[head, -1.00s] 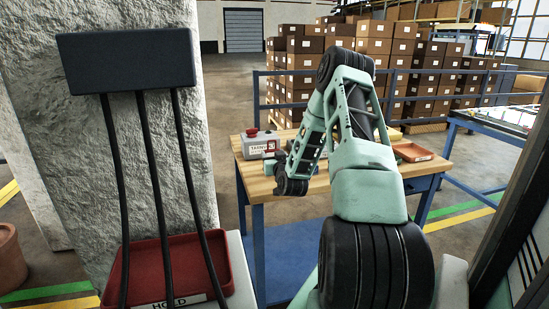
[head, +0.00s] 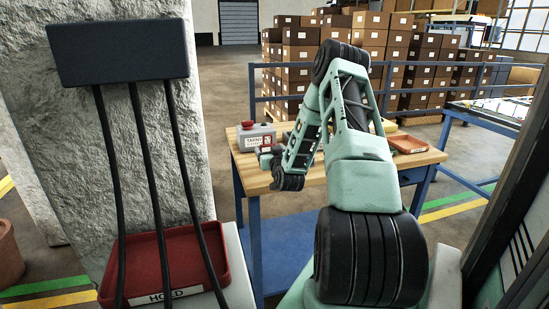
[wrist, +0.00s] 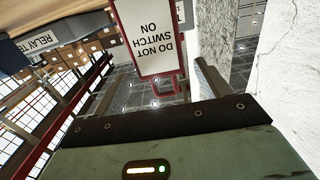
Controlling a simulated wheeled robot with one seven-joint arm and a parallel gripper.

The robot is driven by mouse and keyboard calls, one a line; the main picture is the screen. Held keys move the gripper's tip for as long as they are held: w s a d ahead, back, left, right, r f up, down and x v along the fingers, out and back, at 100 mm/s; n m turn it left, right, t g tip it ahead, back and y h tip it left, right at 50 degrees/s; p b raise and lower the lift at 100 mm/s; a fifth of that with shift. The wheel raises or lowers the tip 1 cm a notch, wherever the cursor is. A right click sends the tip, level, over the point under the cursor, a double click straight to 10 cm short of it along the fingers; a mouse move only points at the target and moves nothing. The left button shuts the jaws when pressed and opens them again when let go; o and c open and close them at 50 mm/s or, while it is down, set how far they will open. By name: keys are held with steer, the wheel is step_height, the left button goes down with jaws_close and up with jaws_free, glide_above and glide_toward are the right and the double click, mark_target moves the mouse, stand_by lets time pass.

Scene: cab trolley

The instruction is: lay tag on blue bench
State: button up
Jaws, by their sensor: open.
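A white tag (wrist: 147,35) with a red border and the words "DO NOT SWITCH ON" shows upside down in the wrist view, just beyond my gripper's palm. A red loop (wrist: 168,87) is at its near end. In the head view a small red-and-white patch (head: 266,148) beside my gripper may be this tag. My gripper (head: 268,160) is open, over the wooden top of a blue-legged bench (head: 310,184). Its fingertips are small and partly hidden in the head view. I cannot tell whether the tag touches the wood.
A grey box (head: 248,138) with a red button stands on the bench, close to my gripper. An orange-red tray (head: 408,145) lies at its right. Another blue-framed table (head: 480,118) stands further right. A red tray (head: 165,262) marked HOLD and a rough pillar (head: 130,155) are at left.

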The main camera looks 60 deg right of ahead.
steer(key=b+v, duration=0.2)
steer(key=v, duration=0.9)
steer(key=shift+s+a+b, duration=0.2)
steer(key=shift+b, duration=0.1)
